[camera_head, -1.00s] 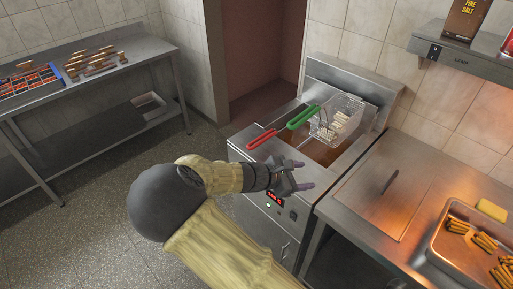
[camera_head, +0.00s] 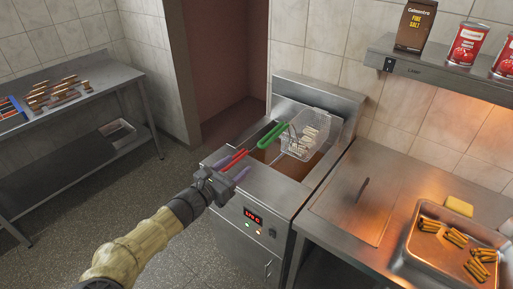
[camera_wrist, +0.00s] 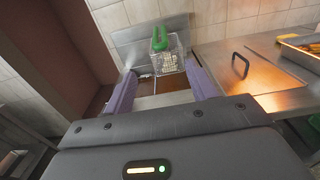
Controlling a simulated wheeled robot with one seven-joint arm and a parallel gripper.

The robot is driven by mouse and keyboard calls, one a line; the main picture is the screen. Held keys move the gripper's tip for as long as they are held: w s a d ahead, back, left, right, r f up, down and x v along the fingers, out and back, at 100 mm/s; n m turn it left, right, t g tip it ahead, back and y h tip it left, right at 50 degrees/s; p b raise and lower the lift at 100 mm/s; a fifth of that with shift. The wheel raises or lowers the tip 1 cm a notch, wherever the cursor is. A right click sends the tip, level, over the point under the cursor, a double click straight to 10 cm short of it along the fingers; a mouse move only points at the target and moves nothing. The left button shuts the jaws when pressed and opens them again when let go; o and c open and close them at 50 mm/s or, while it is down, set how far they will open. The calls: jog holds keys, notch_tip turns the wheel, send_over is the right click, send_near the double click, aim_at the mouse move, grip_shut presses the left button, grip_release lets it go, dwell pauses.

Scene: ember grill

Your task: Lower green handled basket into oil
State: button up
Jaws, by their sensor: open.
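The green-handled basket (camera_head: 311,135) is a wire basket holding pale fries, raised at the back of the fryer above the brown oil (camera_head: 294,167). Its green handle (camera_head: 271,136) points front-left. My gripper (camera_head: 232,168) is open and empty at the fryer's front left, apart from the green handle. Its purple fingers also show in the wrist view (camera_wrist: 161,75). A red handle (camera_head: 235,158) lies close to my fingers; whether they touch cannot be told.
The fryer (camera_head: 255,190) has a lit red display on its front. A steel counter (camera_head: 340,212) with a black handle and a tray (camera_head: 412,262) of fries stands to the right. A shelf with cans is above. A steel table (camera_head: 100,97) stands left; floor between is clear.

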aim_at(260, 145)
jog(key=p+x, duration=0.3)
jog(key=x, duration=1.2)
jog(key=shift+w+p, duration=0.2)
jog(key=shift+p, duration=0.15)
jog(key=shift+d, duration=0.15)
grip_shut()
notch_tip(260, 145, up, 5)
jog(key=p, duration=0.3)
jog(key=shift+f, duration=0.1)
jog(key=shift+p+v, duration=0.95)
jog(key=shift+v, duration=1.45)
